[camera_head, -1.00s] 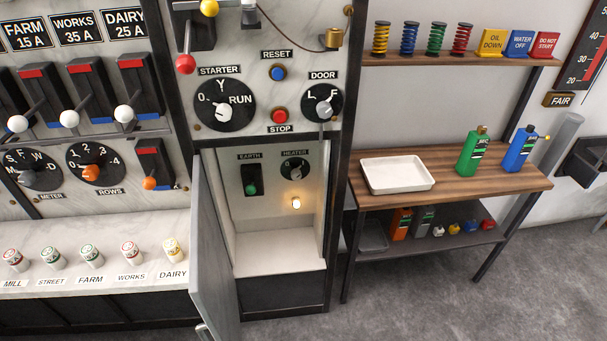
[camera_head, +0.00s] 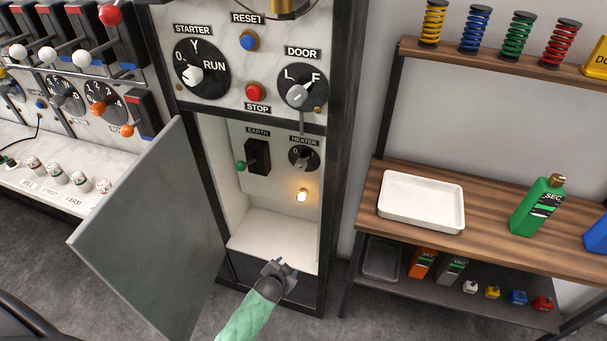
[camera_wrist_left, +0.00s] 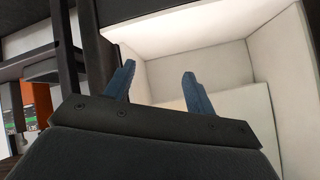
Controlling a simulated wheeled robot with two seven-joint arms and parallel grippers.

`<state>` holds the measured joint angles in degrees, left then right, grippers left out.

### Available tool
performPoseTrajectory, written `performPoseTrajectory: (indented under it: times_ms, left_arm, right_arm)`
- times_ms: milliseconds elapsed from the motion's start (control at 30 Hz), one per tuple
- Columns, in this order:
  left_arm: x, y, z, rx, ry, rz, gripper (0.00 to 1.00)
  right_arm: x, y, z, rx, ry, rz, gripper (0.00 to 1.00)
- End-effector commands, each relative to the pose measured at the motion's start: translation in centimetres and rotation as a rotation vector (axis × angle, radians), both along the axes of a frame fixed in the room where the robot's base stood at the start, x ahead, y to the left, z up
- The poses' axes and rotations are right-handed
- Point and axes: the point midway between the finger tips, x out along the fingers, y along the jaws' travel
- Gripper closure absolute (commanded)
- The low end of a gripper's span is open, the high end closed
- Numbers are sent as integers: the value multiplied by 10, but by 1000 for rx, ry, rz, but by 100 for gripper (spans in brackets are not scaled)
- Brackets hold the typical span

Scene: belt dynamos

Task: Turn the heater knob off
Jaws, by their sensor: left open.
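The heater knob (camera_head: 304,158) is a small dark round dial under the HEATER label, on the back wall inside the open cabinet. A 0 mark shows on its left; its exact pointer angle is too small to tell. A lamp (camera_head: 302,195) below it glows warm. My left gripper (camera_head: 281,266) is at the cabinet's lower front edge, below and in front of the knob, apart from it. In the left wrist view its two blue fingers (camera_wrist_left: 158,76) are spread and empty, facing the pale cabinet interior. The knob is not visible there. My right gripper is not in view.
The grey cabinet door (camera_head: 145,235) stands open to the left. The EARTH switch (camera_head: 257,157), with a green-tipped lever, is left of the knob. The DOOR dial (camera_head: 303,92) is above the opening. A wooden shelf with a white tray (camera_head: 421,202) stands at the right.

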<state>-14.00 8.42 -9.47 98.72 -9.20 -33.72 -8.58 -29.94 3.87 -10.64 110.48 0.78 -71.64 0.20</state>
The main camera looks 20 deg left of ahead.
Motion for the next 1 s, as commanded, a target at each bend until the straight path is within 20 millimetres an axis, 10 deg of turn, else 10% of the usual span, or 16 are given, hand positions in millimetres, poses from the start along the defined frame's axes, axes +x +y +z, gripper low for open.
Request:
performPoseTrajectory:
  times_ms: [200, 400, 633, 1000]
  left_arm:
    - [97, 8, 165, 147, -397, -90, 45]
    - [121, 8, 267, 244, -614, -128, 45]
    - [130, 7, 302, 278, -682, -138, 45]
    - [178, 6, 302, 277, -680, -137, 45]
  right_arm:
    - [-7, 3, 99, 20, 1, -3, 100]
    - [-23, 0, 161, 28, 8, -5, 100]
    - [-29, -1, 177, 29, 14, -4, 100]
    - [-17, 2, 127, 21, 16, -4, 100]
